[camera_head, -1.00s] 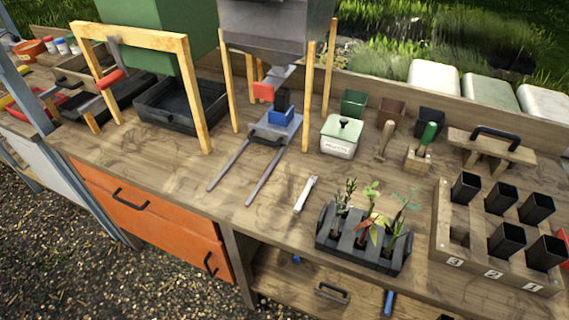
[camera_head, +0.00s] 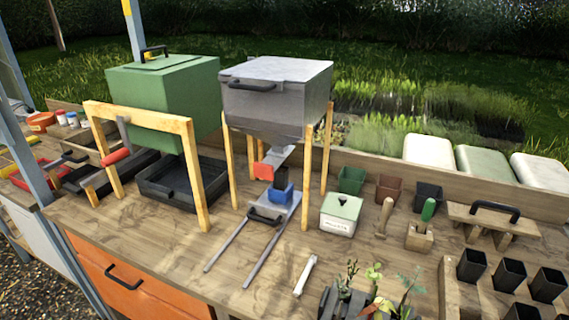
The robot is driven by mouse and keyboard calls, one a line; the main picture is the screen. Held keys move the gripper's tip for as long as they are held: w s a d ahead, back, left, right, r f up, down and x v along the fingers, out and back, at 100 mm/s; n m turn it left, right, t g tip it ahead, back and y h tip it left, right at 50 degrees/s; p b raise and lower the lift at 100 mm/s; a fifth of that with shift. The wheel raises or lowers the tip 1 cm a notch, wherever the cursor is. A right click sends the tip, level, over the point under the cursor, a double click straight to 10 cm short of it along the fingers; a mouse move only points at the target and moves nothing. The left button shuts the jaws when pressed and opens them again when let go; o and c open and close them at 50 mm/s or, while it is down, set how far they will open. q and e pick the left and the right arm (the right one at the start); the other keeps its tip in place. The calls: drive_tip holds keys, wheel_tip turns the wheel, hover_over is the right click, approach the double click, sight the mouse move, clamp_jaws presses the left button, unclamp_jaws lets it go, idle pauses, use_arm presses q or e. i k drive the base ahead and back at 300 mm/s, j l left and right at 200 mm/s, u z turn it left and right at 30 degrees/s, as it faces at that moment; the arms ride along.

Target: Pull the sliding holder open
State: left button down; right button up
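The sliding holder (camera_head: 284,206) is a grey plate on two metal rails (camera_head: 262,256) that run forward over the wooden bench. It has a black handle (camera_head: 264,217) at its front and a blue block-like cup (camera_head: 280,196) on top. It sits under the grey hopper (camera_head: 276,100), between the hopper's wooden legs, with the rails bare in front of it. A red piece (camera_head: 263,171) shows at the hopper's outlet above it. Neither of my grippers is in view.
A green bin (camera_head: 163,98) on a wooden frame stands left, over a black tray (camera_head: 180,187). A white labelled box (camera_head: 341,215) is right of the hopper legs. A white marker-like stick (camera_head: 305,275) lies right of the rails. Plants and black pots (camera_head: 508,274) fill the front right.

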sight(279, 205)
drive_tip(key=i+j, duration=0.1)
drive_tip(key=j, duration=0.35)
drive_tip(key=i+j, duration=0.1)
drive_tip(key=j, duration=0.3)
drive_tip(key=i+j+z, duration=0.1)
drive_tip(key=j, duration=0.35)
drive_tip(key=i+j, duration=0.1)
drive_tip(key=j, duration=0.35)
